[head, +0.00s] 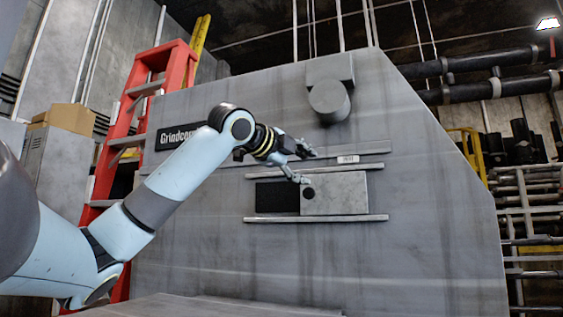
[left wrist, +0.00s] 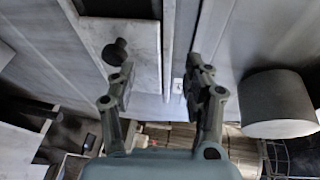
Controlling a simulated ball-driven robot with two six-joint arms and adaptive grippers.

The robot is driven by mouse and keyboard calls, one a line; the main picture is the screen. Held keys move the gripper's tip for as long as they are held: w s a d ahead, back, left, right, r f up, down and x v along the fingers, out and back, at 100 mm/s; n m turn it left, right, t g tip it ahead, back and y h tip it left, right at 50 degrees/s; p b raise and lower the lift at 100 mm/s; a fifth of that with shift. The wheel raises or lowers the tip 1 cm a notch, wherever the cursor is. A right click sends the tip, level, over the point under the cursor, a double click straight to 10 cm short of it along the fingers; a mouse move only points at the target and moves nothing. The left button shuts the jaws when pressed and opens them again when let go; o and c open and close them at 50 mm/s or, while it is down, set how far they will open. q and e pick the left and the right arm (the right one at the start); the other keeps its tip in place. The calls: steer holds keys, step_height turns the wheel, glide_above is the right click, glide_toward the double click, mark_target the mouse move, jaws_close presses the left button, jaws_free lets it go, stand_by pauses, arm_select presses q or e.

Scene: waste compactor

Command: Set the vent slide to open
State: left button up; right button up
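The vent slide is a light grey plate (head: 340,194) on the grey machine's front, between an upper and a lower rail. A dark vent area (head: 276,197) shows left of the plate. A black round knob (head: 308,193) sits near the plate's left edge. My left gripper (head: 308,166) is open and empty, with its lower finger close above the knob in the head view. In the left wrist view, the plate (left wrist: 132,40) and knob (left wrist: 116,50) lie beyond the left finger, outside the gap of the gripper (left wrist: 162,80). Contact cannot be told. My right gripper is not in view.
A grey round housing (head: 329,102) sticks out above the slide and shows as a cylinder in the left wrist view (left wrist: 278,104). The lower rail (head: 316,219) runs under the plate. A red ladder (head: 130,130) stands at the left. Pipes and railings are at the right.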

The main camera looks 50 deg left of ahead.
arm_select(q)
steer(key=f+b+v, duration=0.1)
steer(key=b+v, duration=0.8)
steer(key=v, duration=0.1)
steer(key=shift+s+a+f, duration=0.35)
steer(key=shift+f, duration=0.4)
